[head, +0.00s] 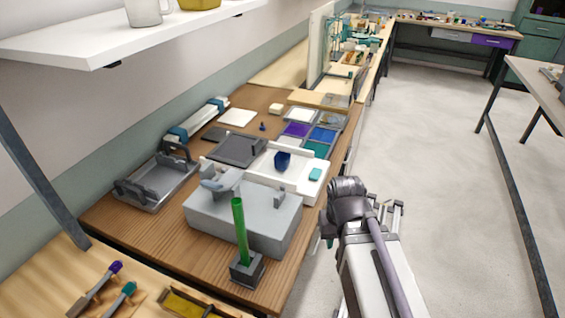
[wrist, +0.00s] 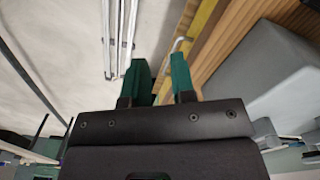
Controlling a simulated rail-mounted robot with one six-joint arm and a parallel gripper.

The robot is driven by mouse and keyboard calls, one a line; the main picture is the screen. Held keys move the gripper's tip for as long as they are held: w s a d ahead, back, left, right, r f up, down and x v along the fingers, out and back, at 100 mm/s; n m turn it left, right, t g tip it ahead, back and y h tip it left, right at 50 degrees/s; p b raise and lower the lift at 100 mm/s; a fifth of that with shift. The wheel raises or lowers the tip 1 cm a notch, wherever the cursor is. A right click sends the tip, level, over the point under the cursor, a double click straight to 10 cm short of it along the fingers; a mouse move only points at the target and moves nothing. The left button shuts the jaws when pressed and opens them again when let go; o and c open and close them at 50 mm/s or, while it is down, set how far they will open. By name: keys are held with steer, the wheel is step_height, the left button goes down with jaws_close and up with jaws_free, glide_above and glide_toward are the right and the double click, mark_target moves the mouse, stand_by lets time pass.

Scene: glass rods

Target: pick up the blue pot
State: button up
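The small dark blue pot (head: 282,161) stands on a white tray or board (head: 312,186) on the wooden bench in the head view. It is beyond the grey box and is not seen in the wrist view. My gripper (wrist: 160,80) shows two teal fingers in the wrist view, apart with nothing between them. In the head view my arm is beside the bench's right edge, to the right of and nearer than the pot. The gripper is mostly hidden there behind my arm.
A large grey box with handles (head: 245,217) stands nearer than the pot. A green rod (head: 240,218) rises from a dark holder (head: 247,268) at the front. Coloured tiles (head: 322,134) lie behind the pot. A white shelf (head: 75,47) overhangs at upper left. The floor (head: 430,150) at right is clear.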

steer(key=o, duration=1.1)
steer(key=shift+r, duration=0.1)
